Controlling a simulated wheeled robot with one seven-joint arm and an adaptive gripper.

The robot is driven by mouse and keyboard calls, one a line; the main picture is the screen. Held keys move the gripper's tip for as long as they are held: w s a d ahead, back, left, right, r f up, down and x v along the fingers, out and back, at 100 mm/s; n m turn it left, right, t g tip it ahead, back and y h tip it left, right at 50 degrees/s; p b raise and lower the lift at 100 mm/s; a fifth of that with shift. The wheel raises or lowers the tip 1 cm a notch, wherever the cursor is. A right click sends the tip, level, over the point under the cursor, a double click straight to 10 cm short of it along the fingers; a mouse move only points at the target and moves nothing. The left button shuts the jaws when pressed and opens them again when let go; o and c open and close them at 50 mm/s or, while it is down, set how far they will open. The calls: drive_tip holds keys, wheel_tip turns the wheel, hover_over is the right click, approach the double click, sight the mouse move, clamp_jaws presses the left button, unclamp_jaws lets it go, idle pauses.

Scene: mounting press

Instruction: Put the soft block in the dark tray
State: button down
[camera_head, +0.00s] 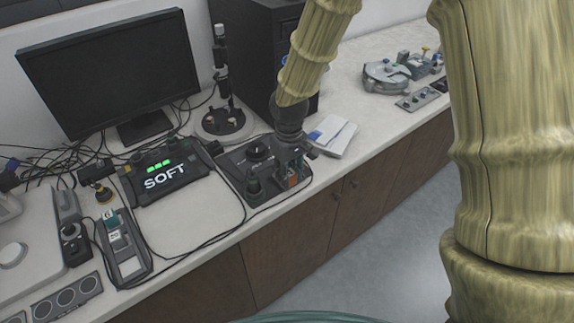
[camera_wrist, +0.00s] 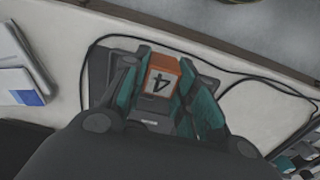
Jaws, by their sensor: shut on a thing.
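My gripper (camera_head: 293,174) is low over a dark flat unit (camera_head: 236,160) near the bench's front edge. In the wrist view its teal fingers (camera_wrist: 160,80) are shut on an orange block (camera_wrist: 161,83) with a white face marked 4. The block shows only as a small orange patch between the fingers in the head view. A dark edge (camera_wrist: 99,72) lies beside the fingers in the wrist view. I cannot tell whether the block touches the surface below, or whether this dark unit is the tray. A dark display (camera_head: 164,177) reads SOFT under green bars.
A grey holder (camera_head: 126,262) with small labelled pieces stands at the left. Black cables cross the bench. A monitor (camera_head: 108,72), a round-based stand (camera_head: 222,122) and a dark tower (camera_head: 252,45) stand behind. White papers (camera_head: 333,137) lie right of my gripper.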

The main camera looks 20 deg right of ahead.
drive_tip(key=w, duration=0.1)
drive_tip(key=w+d, duration=0.1)
drive_tip(key=w, duration=0.1)
drive_tip(key=w+p, duration=0.1)
drive_tip(key=w, duration=0.1)
drive_tip(key=shift+w+d+f, duration=0.15)
drive_tip(key=shift+f, duration=0.1)
drive_tip(key=shift+f+p, duration=0.8)
drive_tip(key=shift+f, duration=0.95)
drive_tip(key=shift+f, duration=0.1)
drive_tip(key=c, duration=1.1)
unclamp_jaws()
drive_tip(key=shift+r+b, duration=1.55)
drive_tip(key=shift+r, duration=4.6)
drive_tip(key=shift+f, duration=0.1)
